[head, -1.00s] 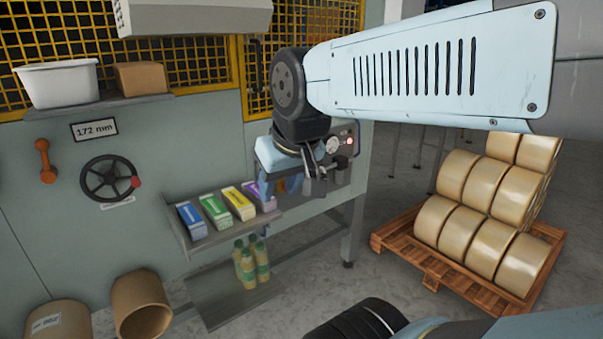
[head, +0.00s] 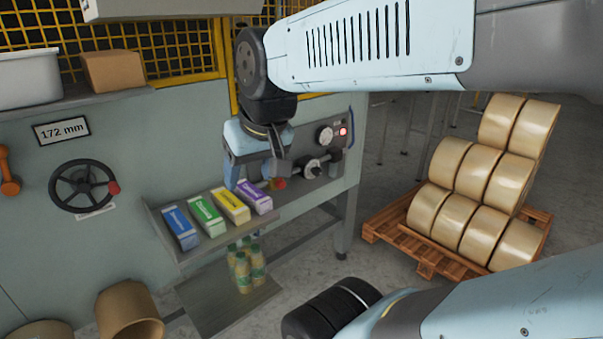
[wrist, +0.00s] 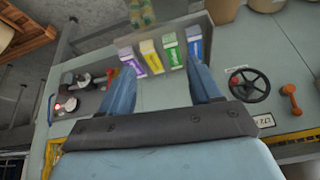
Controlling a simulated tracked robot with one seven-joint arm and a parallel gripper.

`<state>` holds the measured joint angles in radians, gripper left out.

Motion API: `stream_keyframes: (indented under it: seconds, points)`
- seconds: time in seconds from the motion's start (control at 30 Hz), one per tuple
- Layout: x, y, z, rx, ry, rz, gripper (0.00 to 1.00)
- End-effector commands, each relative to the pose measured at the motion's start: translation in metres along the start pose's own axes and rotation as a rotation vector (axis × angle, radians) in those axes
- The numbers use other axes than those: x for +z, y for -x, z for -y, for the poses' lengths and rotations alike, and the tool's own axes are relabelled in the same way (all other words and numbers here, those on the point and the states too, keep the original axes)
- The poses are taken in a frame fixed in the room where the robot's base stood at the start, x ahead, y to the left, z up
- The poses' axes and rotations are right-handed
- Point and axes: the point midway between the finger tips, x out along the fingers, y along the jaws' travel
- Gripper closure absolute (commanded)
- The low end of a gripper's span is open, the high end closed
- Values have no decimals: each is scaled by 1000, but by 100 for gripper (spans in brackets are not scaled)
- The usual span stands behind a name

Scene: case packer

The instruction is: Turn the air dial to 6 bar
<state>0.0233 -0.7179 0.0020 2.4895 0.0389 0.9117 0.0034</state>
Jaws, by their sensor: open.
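In the head view a white round gauge (head: 325,136) sits on the machine's grey panel, beside a lit red lamp (head: 343,131). Below it is a grey and black fitting (head: 313,168) that looks like the air dial; its setting is too small to read. My gripper (head: 252,172) hangs open and empty to the left of this fitting, in front of the panel. In the wrist view the two blue fingers of my gripper (wrist: 163,88) are spread apart with nothing between them. The gauge (wrist: 72,104) and fitting (wrist: 84,78) show left of the fingers there.
A shelf (head: 185,258) with several coloured cartons is below my gripper, with bottles lower down. A black handwheel (head: 83,186) and an orange handle (head: 8,172) are on the left. A pallet (head: 395,226) of rolls stands right, with floor between.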

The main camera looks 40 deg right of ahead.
Motion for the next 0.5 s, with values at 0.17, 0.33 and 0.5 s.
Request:
stream_keyframes:
  seconds: [0.17,0.33,0.5]
  points:
    - [-14,-23,4,-59,-169,115,35]
    - [-34,-49,4,-147,-374,233,35]
    - [-56,-76,-3,-242,-587,334,35]
